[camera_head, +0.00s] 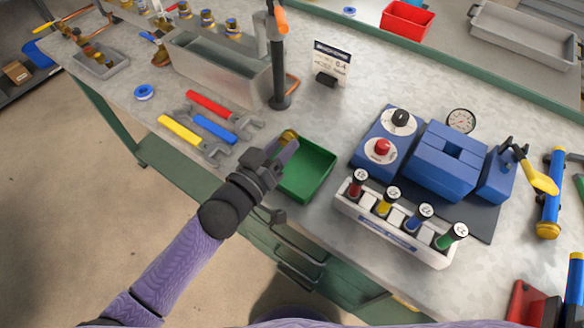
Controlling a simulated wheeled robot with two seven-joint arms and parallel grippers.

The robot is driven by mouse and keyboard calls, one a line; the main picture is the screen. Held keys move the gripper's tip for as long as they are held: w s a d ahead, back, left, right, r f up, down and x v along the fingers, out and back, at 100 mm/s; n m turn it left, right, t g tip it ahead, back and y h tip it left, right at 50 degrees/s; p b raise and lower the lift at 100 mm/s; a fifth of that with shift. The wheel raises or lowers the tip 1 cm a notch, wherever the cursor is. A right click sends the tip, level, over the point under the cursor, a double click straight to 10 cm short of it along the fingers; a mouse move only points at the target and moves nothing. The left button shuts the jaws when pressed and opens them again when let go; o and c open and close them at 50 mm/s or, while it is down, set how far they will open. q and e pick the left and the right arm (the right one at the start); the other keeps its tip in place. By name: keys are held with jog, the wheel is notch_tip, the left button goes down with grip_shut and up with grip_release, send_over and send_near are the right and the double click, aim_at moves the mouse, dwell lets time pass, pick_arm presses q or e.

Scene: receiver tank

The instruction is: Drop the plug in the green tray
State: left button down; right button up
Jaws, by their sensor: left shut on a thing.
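The green tray (312,172) sits on the grey workbench near its front edge, in the middle of the head view. My left gripper (284,146) reaches in from the lower left, over the tray's left side. It is shut on a small brass-coloured plug (289,135) at the tray's upper left corner. The fingers partly hide the plug, and I cannot tell whether it touches the tray. The visible floor of the tray is empty. My right gripper is not in view.
A white rack (393,231) with coloured-top tools stands right of the tray, before a blue device (445,160). Several wrenches (210,129) lie to the left. A black post (278,75) and a small sign (331,63) stand behind. Bare bench lies behind the tray.

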pick_arm(q)
notch_tip(320, 180, down, 3)
jog(key=shift+f+b, duration=0.1)
jog(key=shift+b, duration=0.95)
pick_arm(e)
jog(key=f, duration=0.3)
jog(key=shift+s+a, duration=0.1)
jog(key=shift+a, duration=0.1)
pick_arm(q)
jog(key=shift+c, duration=1.1)
grip_release()
jog(key=p+v, duration=0.2)
jog(key=v, duration=0.8)
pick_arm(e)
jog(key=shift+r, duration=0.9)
